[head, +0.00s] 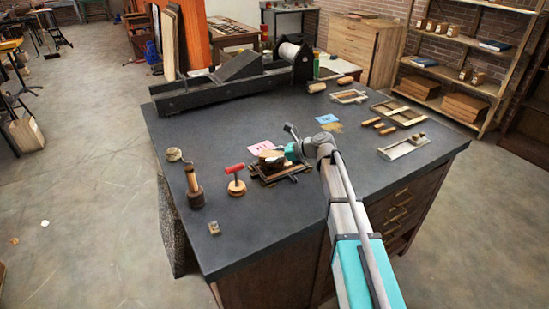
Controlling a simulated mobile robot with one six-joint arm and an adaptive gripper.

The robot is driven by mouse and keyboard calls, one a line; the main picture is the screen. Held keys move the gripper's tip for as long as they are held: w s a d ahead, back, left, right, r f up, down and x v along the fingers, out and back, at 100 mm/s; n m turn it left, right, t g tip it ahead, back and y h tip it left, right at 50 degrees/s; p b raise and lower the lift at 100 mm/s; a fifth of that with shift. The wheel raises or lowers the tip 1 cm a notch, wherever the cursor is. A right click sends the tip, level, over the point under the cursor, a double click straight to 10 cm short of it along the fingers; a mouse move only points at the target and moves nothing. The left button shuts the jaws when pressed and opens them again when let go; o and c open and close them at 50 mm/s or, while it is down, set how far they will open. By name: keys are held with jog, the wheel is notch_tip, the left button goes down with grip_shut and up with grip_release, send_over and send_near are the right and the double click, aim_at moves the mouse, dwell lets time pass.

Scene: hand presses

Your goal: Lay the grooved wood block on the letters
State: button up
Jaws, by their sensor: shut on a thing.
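My gripper (284,153) is low over the table, beside a dark wooden tray-like frame (292,176). It is shut on a small brown wood block (268,154), which looks like the grooved wood block. The block is at the frame's far left part. I cannot tell whether it touches what lies below, and its grooves are too small to make out. The letters are not clearly visible; the block and gripper cover much of the frame's inside.
A pink card (260,148) lies behind the block, a blue card (327,119) farther back. Trays and wood pieces lie right.

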jog(key=shift+f+b, duration=0.45)
jog(key=shift+b, duration=0.05)
jog(key=o, duration=1.1)
jog(key=shift+o, duration=0.2)
jog(key=shift+r, duration=0.2)
jog(key=shift+r+p, duration=0.35)
jog(key=shift+p, duration=0.2)
jog(key=p+v, duration=0.4)
jog(key=v, duration=0.8)
